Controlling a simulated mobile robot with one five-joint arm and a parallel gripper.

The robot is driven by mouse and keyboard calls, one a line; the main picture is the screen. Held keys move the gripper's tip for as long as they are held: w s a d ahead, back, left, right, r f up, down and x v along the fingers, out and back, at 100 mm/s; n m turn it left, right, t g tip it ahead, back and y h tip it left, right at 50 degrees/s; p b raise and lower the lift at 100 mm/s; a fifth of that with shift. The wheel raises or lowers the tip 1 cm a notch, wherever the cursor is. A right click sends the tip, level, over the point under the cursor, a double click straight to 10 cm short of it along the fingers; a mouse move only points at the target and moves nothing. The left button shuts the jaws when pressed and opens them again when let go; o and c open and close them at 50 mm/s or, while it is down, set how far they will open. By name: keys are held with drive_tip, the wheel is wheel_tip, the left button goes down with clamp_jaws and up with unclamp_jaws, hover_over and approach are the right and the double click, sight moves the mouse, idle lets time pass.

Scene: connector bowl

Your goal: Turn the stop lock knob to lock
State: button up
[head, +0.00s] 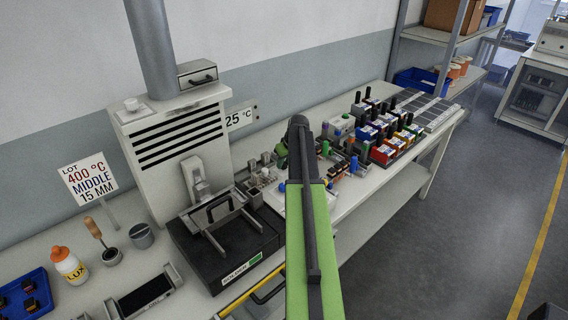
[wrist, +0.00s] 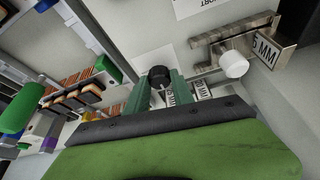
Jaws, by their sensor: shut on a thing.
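In the wrist view, my gripper (wrist: 160,86) has its two green fingers on either side of a round black knob (wrist: 159,74), shut on it. The knob stands on the pale fixture beside a metal slide with MM labels (wrist: 202,92). I take it for the stop lock knob; no lock marking is readable on it. A white round knob (wrist: 234,64) sits to the right by a metal bracket marked "5 MM" (wrist: 267,50).
A green cylinder (wrist: 17,116) and a rack of copper-coloured parts (wrist: 80,96) lie left of my fingers.

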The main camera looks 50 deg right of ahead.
drive_tip(key=shift+a, duration=0.1)
clamp_jaws()
drive_tip(key=m+h, duration=0.1)
drive_tip(key=m, duration=0.2)
drive_tip(key=shift+a, duration=0.1)
drive_tip(key=m+g, duration=0.1)
drive_tip(key=m, duration=0.1)
drive_tip(key=m+h, duration=0.1)
drive_tip(key=m, duration=0.2)
drive_tip(key=shift+w+a+m+g+h, duration=0.1)
drive_tip(key=shift+w+m+g+h, duration=0.1)
drive_tip(key=shift+m+g+h, duration=0.15)
drive_tip(key=m+g, duration=0.1)
drive_tip(key=m, duration=0.1)
drive_tip(key=m+g, duration=0.1)
drive_tip(key=m, duration=0.2)
drive_tip(key=shift+w+h, duration=0.15)
drive_tip(key=shift+h, duration=0.2)
drive_tip(key=shift+w+m+g, duration=0.1)
drive_tip(key=shift+m+g, duration=0.65)
drive_tip(key=shift+m, duration=1.3)
drive_tip(key=o, duration=1.1)
unclamp_jaws()
